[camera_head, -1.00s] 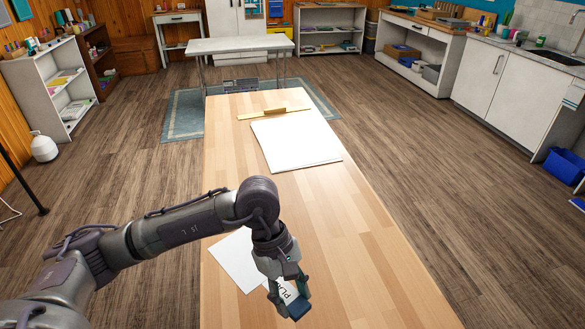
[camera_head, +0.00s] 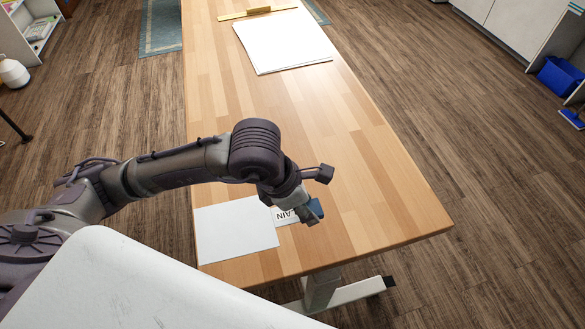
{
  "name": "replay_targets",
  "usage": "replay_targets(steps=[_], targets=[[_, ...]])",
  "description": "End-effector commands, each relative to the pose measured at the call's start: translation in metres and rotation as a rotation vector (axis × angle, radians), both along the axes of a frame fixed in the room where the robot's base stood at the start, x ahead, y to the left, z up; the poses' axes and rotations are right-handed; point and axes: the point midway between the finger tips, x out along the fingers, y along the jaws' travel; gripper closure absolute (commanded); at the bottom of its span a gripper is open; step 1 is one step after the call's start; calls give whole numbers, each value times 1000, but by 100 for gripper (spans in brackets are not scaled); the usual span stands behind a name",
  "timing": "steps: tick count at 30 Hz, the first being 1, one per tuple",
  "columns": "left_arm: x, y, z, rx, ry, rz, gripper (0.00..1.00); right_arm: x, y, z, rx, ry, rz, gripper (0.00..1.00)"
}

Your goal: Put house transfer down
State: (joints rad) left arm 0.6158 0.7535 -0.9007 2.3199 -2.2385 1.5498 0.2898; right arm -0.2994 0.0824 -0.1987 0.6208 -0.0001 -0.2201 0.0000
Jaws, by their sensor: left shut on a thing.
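A white sheet (camera_head: 236,234), which I take for the house transfer, lies at the near left part of the wooden table (camera_head: 390,190). No house picture shows on its face. A white tag with black letters ending in "AIN" (camera_head: 287,214) sticks out at its right side. My left gripper (camera_head: 311,213) is shut at the right end of this tag, low over the table. The fingers partly hide the tag, and I cannot tell whether the sheet rests fully flat. My right gripper is not in view.
A stack of larger white sheets (camera_head: 283,40) lies farther back on the table, with a yellow ruler (camera_head: 257,12) behind it. The table's right side is bare. A blue bin (camera_head: 560,76) stands on the floor at right.

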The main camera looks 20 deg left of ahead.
Motion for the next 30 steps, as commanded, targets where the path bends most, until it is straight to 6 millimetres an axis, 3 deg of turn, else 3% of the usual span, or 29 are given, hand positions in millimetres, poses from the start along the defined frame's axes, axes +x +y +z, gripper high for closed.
replay_targets(steps=[6,12,17,24,30], targets=[[44,29,-30,4,3,8,79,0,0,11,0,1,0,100],[73,45,-50,1,2,3,79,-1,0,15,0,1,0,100],[80,49,-58,1,2,1,79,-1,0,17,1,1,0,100],[79,49,-91,0,3,0,79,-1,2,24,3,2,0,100],[80,49,-96,1,-1,-1,79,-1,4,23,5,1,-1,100]])
